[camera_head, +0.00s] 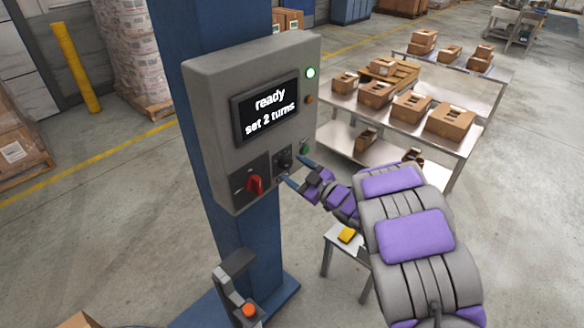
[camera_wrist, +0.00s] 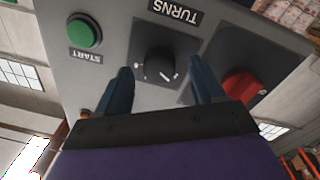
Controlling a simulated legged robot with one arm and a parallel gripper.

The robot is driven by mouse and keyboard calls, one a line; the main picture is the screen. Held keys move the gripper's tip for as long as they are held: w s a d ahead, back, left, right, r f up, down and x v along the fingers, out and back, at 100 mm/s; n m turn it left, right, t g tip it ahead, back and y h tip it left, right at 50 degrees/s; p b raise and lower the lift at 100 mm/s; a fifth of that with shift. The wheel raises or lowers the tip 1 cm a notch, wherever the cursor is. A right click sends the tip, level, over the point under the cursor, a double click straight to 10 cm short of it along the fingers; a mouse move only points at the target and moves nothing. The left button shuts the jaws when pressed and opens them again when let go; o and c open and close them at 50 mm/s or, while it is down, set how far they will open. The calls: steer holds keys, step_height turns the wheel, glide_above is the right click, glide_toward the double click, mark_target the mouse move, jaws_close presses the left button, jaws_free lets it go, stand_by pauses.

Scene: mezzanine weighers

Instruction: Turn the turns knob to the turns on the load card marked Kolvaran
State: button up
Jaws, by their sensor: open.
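The turns knob (camera_wrist: 159,66) is a black round dial with a white pointer line, on a dark plate under a TURNS label (camera_wrist: 175,11) that appears upside down in the wrist view. In the head view the knob (camera_head: 284,159) sits low on the grey control box (camera_head: 228,75). My gripper (camera_wrist: 162,76) is open, its two blue fingers on either side of the knob with gaps; contact is not visible. In the head view my gripper (camera_head: 296,170) is close to the panel. The screen (camera_head: 266,107) reads "ready, set 2 turns". No card marked Kolvaran can be made out.
A red rotary switch (camera_wrist: 243,86) and a green START button (camera_wrist: 84,32) flank the knob closely. The box hangs on a blue column (camera_head: 185,50). A steel table (camera_head: 345,104) with several cartons stands behind my arm.

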steer(key=p+v, duration=0.2)
steer(key=v, duration=1.3)
steer(key=shift+s+d+p, duration=0.15)
steer(key=shift+d+p, duration=0.15)
